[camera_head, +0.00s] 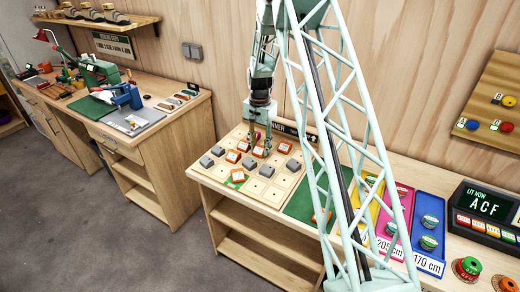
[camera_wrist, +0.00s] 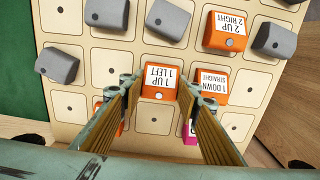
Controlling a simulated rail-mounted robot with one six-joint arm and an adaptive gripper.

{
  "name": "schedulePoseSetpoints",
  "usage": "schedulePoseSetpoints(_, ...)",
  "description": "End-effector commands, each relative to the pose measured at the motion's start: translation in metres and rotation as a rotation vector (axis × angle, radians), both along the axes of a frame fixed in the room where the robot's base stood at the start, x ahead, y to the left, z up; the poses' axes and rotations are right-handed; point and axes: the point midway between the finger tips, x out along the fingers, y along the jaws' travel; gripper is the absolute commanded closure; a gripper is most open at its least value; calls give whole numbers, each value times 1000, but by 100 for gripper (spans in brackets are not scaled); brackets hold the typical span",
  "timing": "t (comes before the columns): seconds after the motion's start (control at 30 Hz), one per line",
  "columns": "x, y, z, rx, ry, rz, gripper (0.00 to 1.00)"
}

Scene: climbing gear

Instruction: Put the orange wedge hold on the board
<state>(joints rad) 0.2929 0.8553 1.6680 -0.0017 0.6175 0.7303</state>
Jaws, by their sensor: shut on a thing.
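My gripper (camera_head: 261,146) reaches down over the tan board (camera_head: 212,177) in the head view. In the wrist view, my gripper (camera_wrist: 158,92) is shut on an orange wedge hold (camera_wrist: 159,95), whose white label reads "1 UP 1 LEFT". The hold is at or just above the board face; I cannot tell whether it touches. Other orange holds are on the board: one labelled "2 UP 2 RIGHT" (camera_wrist: 230,31), one labelled "1 DOWN STRAIGHT" (camera_wrist: 213,96), and one partly hidden behind the left finger. A pink piece (camera_wrist: 190,138) shows beside the right finger.
Several grey holds (camera_wrist: 57,66) stand on other board squares, one (camera_wrist: 166,20) just beyond the held hold. Bare squares with a centre hole show nearby. Right of the board are a green mat (camera_head: 300,205), coloured trays (camera_head: 431,215) and a "LIT NOW A C F" display (camera_head: 487,206).

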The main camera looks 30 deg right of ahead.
Motion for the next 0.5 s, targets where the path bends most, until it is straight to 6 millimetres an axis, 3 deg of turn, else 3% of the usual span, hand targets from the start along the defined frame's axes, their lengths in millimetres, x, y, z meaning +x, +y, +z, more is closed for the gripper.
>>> schedulePoseSetpoints(0.5, 0, 0, -7, 0, 0, 0, 80)
